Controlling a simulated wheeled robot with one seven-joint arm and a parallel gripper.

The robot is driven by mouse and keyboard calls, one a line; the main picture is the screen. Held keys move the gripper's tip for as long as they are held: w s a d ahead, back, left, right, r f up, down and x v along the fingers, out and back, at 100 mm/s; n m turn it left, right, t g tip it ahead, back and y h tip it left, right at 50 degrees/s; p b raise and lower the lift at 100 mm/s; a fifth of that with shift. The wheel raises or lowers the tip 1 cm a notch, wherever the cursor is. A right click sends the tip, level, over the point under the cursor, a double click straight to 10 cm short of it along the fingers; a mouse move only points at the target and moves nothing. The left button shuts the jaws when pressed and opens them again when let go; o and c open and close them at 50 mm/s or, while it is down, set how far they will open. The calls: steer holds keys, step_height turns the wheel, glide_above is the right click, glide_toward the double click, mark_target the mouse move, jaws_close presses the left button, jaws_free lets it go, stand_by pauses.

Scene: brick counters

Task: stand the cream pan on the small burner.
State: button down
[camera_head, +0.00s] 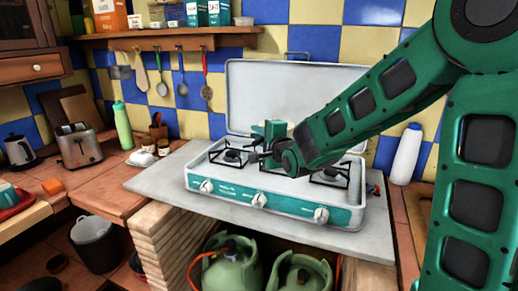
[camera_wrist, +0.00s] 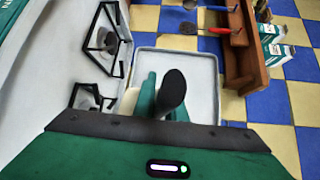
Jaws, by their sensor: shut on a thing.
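My gripper (camera_wrist: 160,98) is shut on the black handle (camera_wrist: 172,90) of the cream pan. Only a sliver of the pan's cream body (camera_wrist: 128,102) shows beside a finger in the wrist view; the rest is hidden. In the head view my gripper (camera_head: 272,135) is over the back middle of the white and teal gas stove (camera_head: 240,196), before its raised lid. The left burner (camera_head: 232,156) and right burner (camera_head: 330,176) are bare; the middle is partly behind my arm. Two burners, one (camera_wrist: 106,40) and another (camera_wrist: 86,98), show in the wrist view. I cannot tell which is small.
The raised lid (camera_head: 280,85) stands behind the burners. A shelf with hanging utensils (camera_head: 160,38) is on the wall at the back left. A white bottle (camera_head: 405,155) stands right of the stove. A toaster (camera_head: 80,148) and green bottle (camera_head: 122,125) stand on the left counter.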

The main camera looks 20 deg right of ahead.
steer(key=shift+d+f, duration=0.2)
steer(key=shift+f, duration=0.6)
steer(key=shift+d+f, duration=0.25)
steer(key=shift+f, duration=0.5)
steer(key=shift+d+f, duration=0.2)
steer(key=shift+f, duration=0.6)
steer(key=shift+f, duration=0.25)
steer(key=c, duration=1.8)
jaws_free()
